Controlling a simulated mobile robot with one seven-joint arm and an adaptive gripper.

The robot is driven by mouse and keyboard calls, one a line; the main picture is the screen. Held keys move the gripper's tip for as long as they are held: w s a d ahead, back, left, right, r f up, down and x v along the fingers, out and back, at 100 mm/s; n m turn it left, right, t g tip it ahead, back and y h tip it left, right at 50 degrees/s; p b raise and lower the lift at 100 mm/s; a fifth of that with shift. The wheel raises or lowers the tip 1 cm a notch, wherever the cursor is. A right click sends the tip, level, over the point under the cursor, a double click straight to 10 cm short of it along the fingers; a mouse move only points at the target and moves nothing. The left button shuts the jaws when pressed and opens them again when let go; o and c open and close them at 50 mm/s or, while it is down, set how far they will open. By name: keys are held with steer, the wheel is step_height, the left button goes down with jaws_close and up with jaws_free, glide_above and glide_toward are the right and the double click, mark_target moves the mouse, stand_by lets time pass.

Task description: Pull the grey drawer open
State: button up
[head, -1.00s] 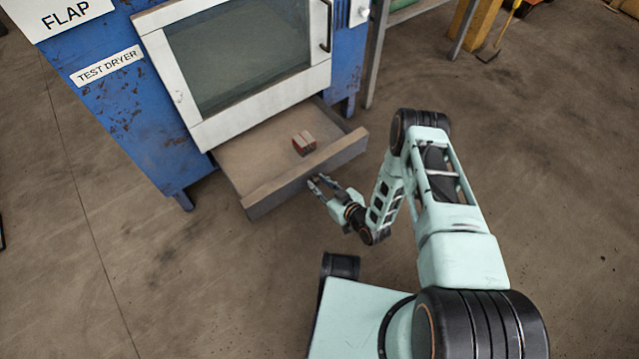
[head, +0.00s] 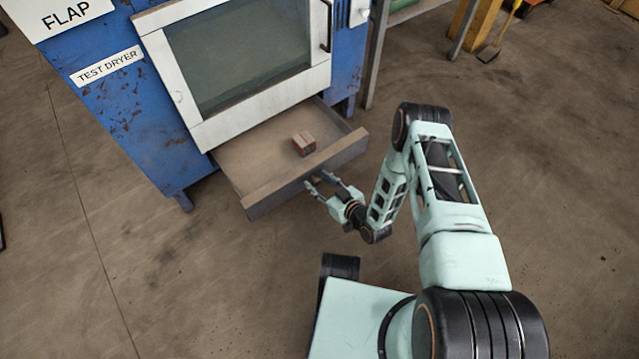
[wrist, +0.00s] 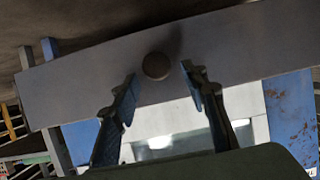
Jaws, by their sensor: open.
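The grey drawer (head: 307,175) is pulled out below the dryer's glass door, and its inside shows. A small hollow brick (head: 304,143) sits in it near the front wall. My gripper (head: 314,183) is at the outer face of the drawer front, right of its middle. In the wrist view the round knob (wrist: 156,66) sits on the drawer front (wrist: 80,84). The two fingers of my gripper (wrist: 158,84) are apart on either side of the knob, with a gap to it on both sides.
The blue test dryer (head: 120,110) with its white-framed glass door (head: 240,50) stands behind the drawer. A metal stand leg (head: 376,60) is to its right. The concrete floor in front and to the left is clear.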

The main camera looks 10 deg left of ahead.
step_height(320, 180, up, 9)
stand_by(0.4)
steer(key=shift+f, duration=0.1)
stand_by(0.3)
